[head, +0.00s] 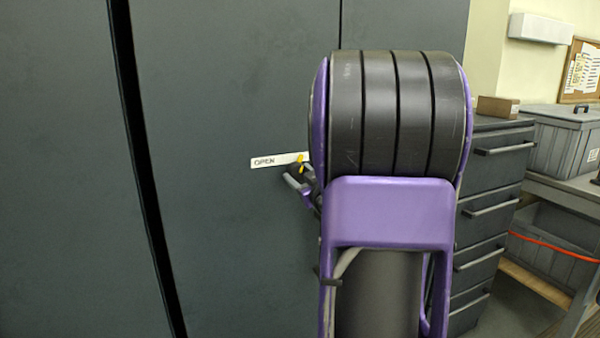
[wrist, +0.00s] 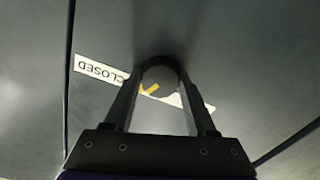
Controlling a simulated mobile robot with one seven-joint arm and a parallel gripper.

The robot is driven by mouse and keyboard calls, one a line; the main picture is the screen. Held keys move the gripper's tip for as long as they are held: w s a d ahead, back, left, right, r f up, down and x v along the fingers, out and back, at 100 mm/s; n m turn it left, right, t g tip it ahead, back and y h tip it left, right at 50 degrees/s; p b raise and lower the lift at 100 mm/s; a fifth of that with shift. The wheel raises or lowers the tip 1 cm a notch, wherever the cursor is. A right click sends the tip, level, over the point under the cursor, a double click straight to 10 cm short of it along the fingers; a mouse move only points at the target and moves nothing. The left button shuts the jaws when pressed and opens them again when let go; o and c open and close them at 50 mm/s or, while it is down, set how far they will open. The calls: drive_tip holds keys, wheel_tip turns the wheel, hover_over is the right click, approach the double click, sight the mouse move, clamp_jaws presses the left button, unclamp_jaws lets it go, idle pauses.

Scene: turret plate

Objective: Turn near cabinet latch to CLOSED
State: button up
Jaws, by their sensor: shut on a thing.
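The near cabinet latch (wrist: 163,84) is a dark round knob with a yellow mark, on the dark cabinet door (wrist: 225,45). My gripper (wrist: 160,70) is shut on the latch, one finger at each side of it. The white label (wrist: 90,68) reads CLOSED upside down in the wrist view; its other end lies partly behind the fingers. In the head view the label (head: 268,161) reads OPEN, and the yellow mark (head: 301,160) shows at its right. My gripper (head: 297,176) shows only in part there; my arm hides the rest of the label and latch.
The tall dark cabinet (head: 220,80) fills the left and middle, with a dark vertical gap at left. A drawer unit (head: 490,190) stands to the right, with grey bins (head: 565,140) on a bench beyond it. An orange cable (head: 555,247) hangs by the bench.

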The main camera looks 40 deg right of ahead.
drive_tip(key=shift+r+m+p, duration=0.1)
drive_tip(key=shift+m+p, duration=0.35)
drive_tip(key=shift+m, duration=1.25)
drive_tip(key=o, duration=1.4)
